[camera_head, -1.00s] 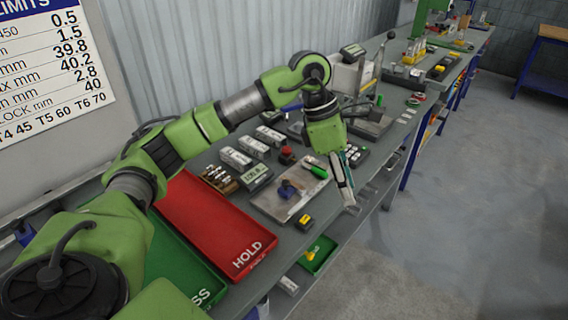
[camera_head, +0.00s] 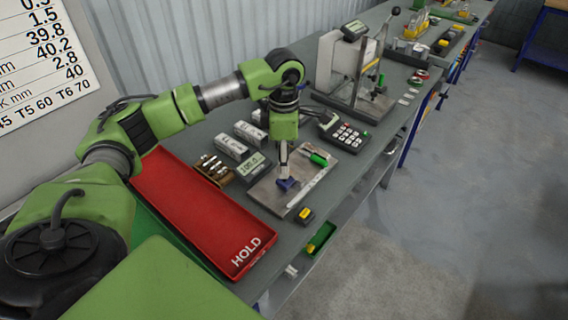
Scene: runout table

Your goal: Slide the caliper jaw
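A grey plate (camera_head: 265,195) lies on the workbench. On it are a small blue part (camera_head: 288,184), a long pale strip like a caliper beam (camera_head: 312,189) and a green part (camera_head: 319,160). I cannot tell for sure which piece is the caliper jaw. My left gripper (camera_head: 284,174) points down right at the blue part, its tips touching it or just above it. The fingers look close together, but whether they grip the blue part cannot be told. My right gripper is not in view.
A red HOLD tray (camera_head: 200,215) lies left of the plate. A display box (camera_head: 252,167) and a block of pins (camera_head: 213,169) stand behind it. A keypad device (camera_head: 344,134) and a lever press (camera_head: 365,75) stand farther along. A small black-yellow item (camera_head: 304,215) sits near the bench edge.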

